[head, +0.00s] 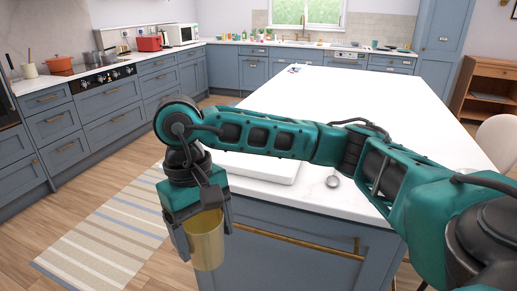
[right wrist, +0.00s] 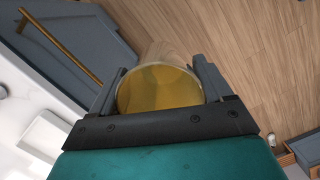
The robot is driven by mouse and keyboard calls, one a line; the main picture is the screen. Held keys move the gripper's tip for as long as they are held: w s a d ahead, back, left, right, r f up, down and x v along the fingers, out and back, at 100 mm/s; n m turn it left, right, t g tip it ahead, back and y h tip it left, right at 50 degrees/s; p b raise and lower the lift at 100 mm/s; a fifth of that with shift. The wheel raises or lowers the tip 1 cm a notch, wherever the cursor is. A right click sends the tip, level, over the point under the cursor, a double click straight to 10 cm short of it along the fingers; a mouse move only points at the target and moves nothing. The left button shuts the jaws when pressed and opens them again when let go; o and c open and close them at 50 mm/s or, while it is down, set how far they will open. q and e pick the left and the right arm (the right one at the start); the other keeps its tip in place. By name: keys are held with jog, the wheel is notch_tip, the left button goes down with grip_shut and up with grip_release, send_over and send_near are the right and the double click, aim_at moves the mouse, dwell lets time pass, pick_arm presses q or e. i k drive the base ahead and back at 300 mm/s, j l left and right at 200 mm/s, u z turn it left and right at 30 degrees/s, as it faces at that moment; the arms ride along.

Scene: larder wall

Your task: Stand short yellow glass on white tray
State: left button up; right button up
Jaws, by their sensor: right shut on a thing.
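The short yellow glass (head: 205,240) is a see-through yellow cup. My right gripper (head: 202,232) is shut on it and holds it upright, in the air before the front edge of the island. In the right wrist view the glass (right wrist: 160,88) sits between the two fingers of my right gripper (right wrist: 158,85), with wooden floor beyond. The white tray (head: 262,168) lies on the white island top near its front left corner, behind the glass and partly hidden by my right arm. My left gripper is not in view.
A striped rug (head: 110,235) lies on the floor at left.

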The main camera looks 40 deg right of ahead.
aim_at(284, 160)
jog(key=i+l, duration=0.15)
jog(key=l, duration=0.2)
jog(key=i+l, duration=0.15)
jog(key=l, duration=0.15)
jog(key=i+l, duration=0.15)
jog(key=l, duration=0.2)
jog(key=i+l, duration=0.15)
jog(key=l, duration=0.15)
